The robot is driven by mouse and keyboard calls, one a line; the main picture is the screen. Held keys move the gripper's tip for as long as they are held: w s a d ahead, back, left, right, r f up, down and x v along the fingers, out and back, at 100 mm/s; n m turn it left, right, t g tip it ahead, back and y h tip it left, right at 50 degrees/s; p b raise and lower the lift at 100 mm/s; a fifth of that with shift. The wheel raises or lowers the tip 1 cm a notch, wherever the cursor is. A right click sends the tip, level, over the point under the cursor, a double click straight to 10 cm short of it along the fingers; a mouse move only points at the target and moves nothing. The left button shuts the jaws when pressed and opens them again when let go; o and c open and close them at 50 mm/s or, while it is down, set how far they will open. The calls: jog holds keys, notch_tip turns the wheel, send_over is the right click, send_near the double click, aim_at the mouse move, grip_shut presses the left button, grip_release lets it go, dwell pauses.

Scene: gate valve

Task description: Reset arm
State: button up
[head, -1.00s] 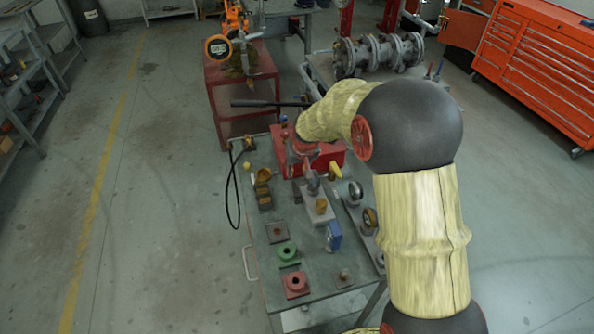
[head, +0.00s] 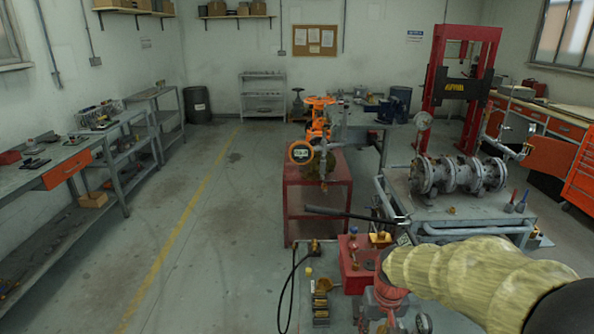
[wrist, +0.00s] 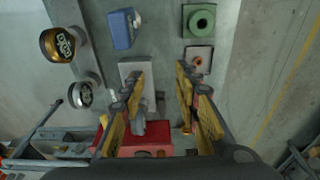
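My arm, in pale yellow sleeves with dark joints, enters from the lower right of the head view and reaches over a grey bench. The red box also shows beside my arm in the head view (head: 353,268). I cannot tell the exact height above the bench.
An orange gate valve (head: 318,125) with a round gauge (head: 301,152) stands on a red cart (head: 303,205). A flanged pipe assembly (head: 457,176) lies on a grey table. A blue item (wrist: 120,28) and green block (wrist: 199,22) sit on the bench. Floor is clear at left.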

jog(key=s+r+t, duration=0.4)
jog(key=s+r, duration=1.2)
jog(key=s, duration=0.4)
jog(key=shift+s+a+r, duration=0.15)
jog(key=shift+a+r, duration=0.25)
